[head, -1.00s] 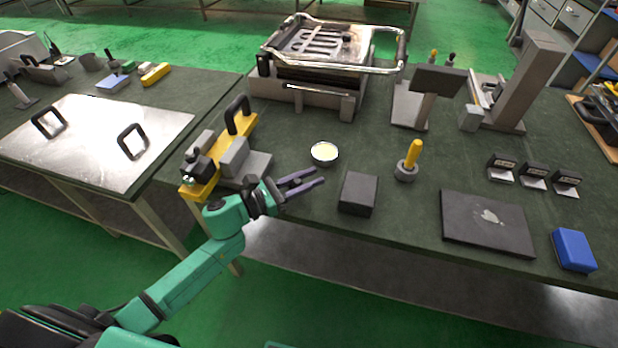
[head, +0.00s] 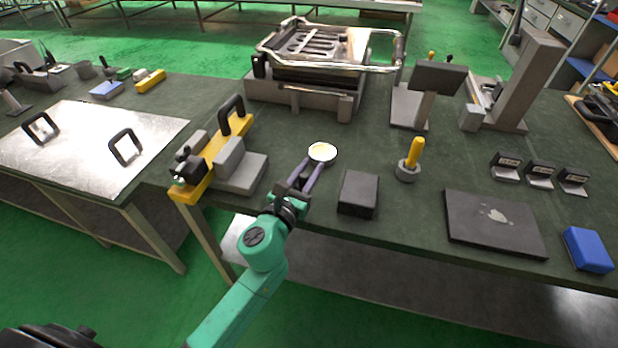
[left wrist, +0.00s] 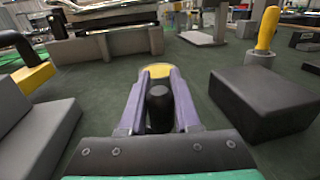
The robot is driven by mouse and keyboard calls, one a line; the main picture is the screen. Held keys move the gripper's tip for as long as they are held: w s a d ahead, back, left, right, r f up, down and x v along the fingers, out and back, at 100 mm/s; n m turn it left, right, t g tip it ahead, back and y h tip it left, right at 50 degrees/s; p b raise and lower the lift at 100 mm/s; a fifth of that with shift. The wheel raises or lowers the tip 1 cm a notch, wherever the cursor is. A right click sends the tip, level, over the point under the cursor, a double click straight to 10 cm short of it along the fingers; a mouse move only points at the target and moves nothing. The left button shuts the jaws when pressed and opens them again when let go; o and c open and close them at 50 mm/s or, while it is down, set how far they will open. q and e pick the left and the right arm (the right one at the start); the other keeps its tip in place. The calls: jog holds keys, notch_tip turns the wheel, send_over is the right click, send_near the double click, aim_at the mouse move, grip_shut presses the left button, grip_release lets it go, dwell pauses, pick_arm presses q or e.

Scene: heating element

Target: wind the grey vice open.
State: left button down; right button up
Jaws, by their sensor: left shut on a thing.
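The thing that looks most like the grey vice is the grey stepped block (head: 240,172) beside a yellow bar (head: 205,180) with a black handle, at the table's left end; I cannot tell for sure. In the left wrist view grey blocks (left wrist: 38,135) show at the left edge. My left gripper (head: 311,170) is right of it, its purple fingers shut on a small round dish (head: 322,152) with pale yellow contents. The dish shows between the fingertips in the left wrist view (left wrist: 158,71). A dark rounded shape sits between the fingers nearer the palm. My right gripper is not in view.
A dark block (head: 358,193) stands right of my left gripper. Beyond are a yellow-handled tool (head: 413,155) in a grey ring, a dark flat plate (head: 495,225) and a blue block (head: 587,250). A large metal press-like device (head: 320,65) stands behind. Some table between is clear.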

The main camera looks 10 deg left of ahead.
pick_arm(q)
jog(key=shift+w+a+n+y+b, duration=0.15)
jog(key=shift+w+n+y, duration=0.1)
jog(key=shift+n+y, duration=0.5)
jog(key=shift+w+n+y+b, duration=0.2)
jog(key=shift+n+y, duration=0.25)
jog(key=shift+y, duration=0.5)
jog(key=shift+y, duration=0.3)
jog(key=c, duration=0.6)
grip_release()
jog(key=shift+w, duration=0.1)
jog(key=s+b, duration=0.2)
jog(key=s, duration=1.2)
jog(key=shift+s+a, duration=0.1)
jog(key=shift+s, duration=0.2)
